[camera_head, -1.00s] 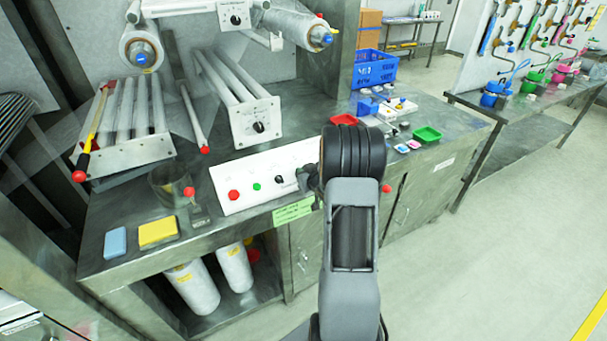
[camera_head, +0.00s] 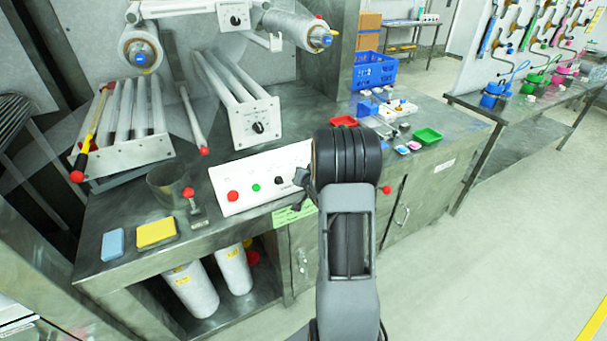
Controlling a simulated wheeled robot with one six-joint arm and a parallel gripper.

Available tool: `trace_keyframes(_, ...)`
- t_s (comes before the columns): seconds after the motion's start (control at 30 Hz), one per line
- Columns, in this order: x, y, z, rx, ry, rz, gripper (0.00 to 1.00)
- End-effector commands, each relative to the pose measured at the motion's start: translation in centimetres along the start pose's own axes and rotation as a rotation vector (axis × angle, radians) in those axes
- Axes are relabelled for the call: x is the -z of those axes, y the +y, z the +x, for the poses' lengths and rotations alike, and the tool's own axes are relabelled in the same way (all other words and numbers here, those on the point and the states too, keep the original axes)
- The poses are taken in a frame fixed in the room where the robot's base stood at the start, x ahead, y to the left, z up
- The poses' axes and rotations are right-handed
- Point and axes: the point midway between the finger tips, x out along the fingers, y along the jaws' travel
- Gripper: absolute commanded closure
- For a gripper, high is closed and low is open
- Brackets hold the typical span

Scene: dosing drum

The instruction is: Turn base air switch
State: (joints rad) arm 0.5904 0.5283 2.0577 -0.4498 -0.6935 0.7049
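A white sloped control panel (camera_head: 238,186) sits on the steel bench. It bears a red button (camera_head: 233,196), a green button (camera_head: 256,188) and a black knob (camera_head: 279,180). The panel's right end is hidden by my arm, and its labels are too small to read. Black knobs also show on the roller unit (camera_head: 259,127) and on the upper roller frame (camera_head: 235,19); I cannot tell which is the base air switch. My gripper (camera_head: 302,183) is at the panel's right end, right of the panel's black knob. It is mostly hidden behind my wrist, so its opening and any contact are unclear.
A red-topped lever (camera_head: 190,193) stands left of the panel. A yellow sponge (camera_head: 157,233) and a blue sponge (camera_head: 113,244) lie at the bench's left front. A red tray (camera_head: 344,121), green tray (camera_head: 427,136) and blue crate (camera_head: 374,70) are to the right. Floor at right is clear.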

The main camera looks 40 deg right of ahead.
Motion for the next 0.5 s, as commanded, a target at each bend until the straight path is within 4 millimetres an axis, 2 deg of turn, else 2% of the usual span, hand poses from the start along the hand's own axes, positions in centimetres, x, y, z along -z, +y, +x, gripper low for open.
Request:
trace_keyframes(0.43, 0.04, -0.01, 0.00, -0.003, 0.000, 0.011, 1.00)
trace_keyframes(0.47, 0.03, -0.01, 0.00, -0.003, 0.000, 0.011, 0.87)
trace_keyframes(0.5, 0.03, -0.01, 0.00, -0.003, 0.000, 0.011, 0.84)
